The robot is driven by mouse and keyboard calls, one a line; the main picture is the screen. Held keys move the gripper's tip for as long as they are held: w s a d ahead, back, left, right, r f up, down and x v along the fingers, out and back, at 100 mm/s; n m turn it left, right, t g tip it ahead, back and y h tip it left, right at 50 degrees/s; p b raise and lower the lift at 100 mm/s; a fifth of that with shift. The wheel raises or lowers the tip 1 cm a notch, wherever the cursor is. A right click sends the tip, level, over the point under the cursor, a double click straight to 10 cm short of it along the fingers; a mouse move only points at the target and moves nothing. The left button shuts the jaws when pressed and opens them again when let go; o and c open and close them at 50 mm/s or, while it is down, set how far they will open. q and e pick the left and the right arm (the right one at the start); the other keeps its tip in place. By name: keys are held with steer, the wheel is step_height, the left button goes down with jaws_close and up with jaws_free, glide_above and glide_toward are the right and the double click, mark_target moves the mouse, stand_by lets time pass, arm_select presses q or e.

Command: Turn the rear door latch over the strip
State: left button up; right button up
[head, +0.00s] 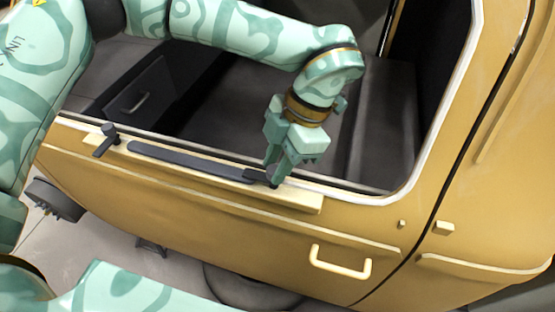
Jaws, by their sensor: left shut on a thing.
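A long dark strip (190,161) lies along the tan ledge below the window opening of the yellow vehicle shell. A small dark latch (108,138) stands at the strip's left end, with its arm pointing off the strip. A second dark latch (258,177) is at the strip's right end, partly hidden by my left gripper (275,178). My left gripper points down and is shut on this right-hand latch. I cannot tell exactly how far the latch lies over the strip.
The tan ledge (305,199) runs under the white-edged window opening. A door handle (340,263) sticks out lower right, beside a dark door seam. A dark drawer (141,101) shows inside the shell. The opening behind my left gripper is largely free.

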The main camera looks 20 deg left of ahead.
arm_select(q)
steer(key=o, duration=1)
steer(key=b+v, duration=0.1)
steer(key=v, duration=0.6)
steer(key=shift+r, duration=0.25)
